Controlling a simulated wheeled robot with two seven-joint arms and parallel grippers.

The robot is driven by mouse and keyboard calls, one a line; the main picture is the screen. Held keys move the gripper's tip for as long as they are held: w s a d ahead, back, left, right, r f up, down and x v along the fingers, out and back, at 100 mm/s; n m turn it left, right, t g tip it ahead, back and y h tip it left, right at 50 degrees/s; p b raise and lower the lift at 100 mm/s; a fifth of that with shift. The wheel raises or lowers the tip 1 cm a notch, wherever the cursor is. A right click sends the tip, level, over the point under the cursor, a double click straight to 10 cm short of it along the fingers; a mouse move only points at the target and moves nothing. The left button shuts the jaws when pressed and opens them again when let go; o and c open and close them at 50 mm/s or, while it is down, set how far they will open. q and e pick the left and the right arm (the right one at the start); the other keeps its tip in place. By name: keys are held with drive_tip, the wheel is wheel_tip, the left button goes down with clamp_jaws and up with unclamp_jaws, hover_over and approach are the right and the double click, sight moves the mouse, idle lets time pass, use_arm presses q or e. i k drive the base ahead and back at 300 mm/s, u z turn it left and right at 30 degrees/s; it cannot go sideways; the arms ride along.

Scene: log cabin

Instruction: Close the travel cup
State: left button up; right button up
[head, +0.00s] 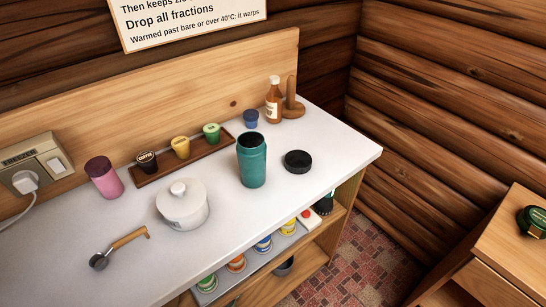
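A teal travel cup (252,165) stands upright and open on the white counter, its dark mouth facing up. A round black lid (298,161) lies on the counter just to the right of the cup, apart from it. Another cup, pink with a dark top (103,178), stands at the left by the backboard. Neither of my grippers shows in the head view.
A white lidded pot (182,205) and a wooden-handled ladle (119,248) are left of the teal cup. Behind are a brown tray (149,180) with small coloured pots, a blue cup (251,119), a brown bottle (273,102) and a wooden stand (292,104). The front right counter is clear.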

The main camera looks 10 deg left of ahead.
sight(251, 146)
drive_tip(key=k, duration=1.35)
drive_tip(key=z, duration=0.35)
drive_tip(key=i, duration=0.35)
drive_tip(key=z, duration=0.55)
drive_tip(key=i, duration=1.3)
drive_tip(key=u, duration=0.75)
